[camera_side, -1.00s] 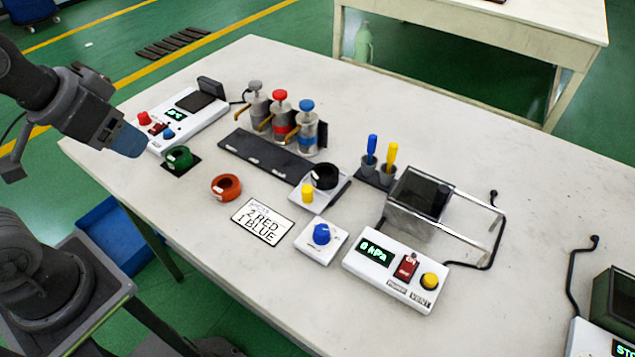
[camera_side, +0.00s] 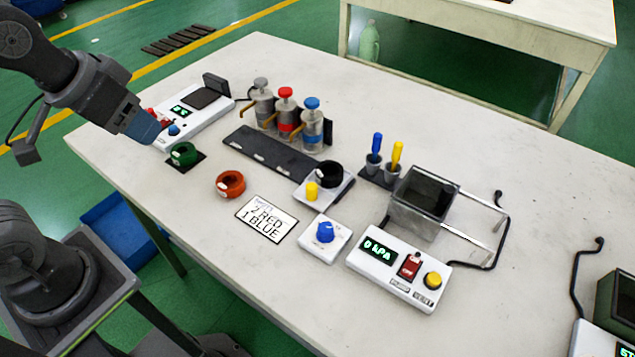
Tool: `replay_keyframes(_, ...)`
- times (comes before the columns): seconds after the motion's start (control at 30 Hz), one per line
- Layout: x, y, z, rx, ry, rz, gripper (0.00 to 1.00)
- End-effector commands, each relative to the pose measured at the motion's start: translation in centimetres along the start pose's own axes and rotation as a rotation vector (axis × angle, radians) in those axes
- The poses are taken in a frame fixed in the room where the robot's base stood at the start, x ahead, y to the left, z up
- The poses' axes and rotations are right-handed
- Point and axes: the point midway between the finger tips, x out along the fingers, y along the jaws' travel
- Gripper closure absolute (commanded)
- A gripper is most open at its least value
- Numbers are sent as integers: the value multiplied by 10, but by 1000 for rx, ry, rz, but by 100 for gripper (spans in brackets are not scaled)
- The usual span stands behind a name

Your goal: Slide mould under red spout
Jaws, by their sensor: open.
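The red-topped dispenser (camera_side: 286,108) stands between a grey-topped one (camera_side: 263,98) and a blue-topped one (camera_side: 312,126), each with a brass-coloured spout. A dark rail (camera_side: 265,152) with pale marks runs in front of them. A black ring-shaped piece (camera_side: 329,174), perhaps the mould, sits on a white plate (camera_side: 325,197) at the rail's right end, not under the red spout. An orange-red ring (camera_side: 231,184) and a green ring (camera_side: 185,154) lie to the left. My gripper (camera_side: 146,128) is open above the table's left side, apart from all of these; its fingertips are hard to make out.
A card reading 2 RED 1 BLUE (camera_side: 266,219), a blue-knob box (camera_side: 325,238), a 0 kPa panel (camera_side: 400,268) and a chamber (camera_side: 424,204) stand in front.

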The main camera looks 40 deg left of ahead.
Motion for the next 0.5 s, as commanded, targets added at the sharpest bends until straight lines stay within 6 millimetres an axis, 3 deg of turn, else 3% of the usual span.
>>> replay_keyframes(0.27,28,36,-72,-73,-166,22,50)
replay_keyframes(0.5,86,84,-121,-137,-314,1,50)
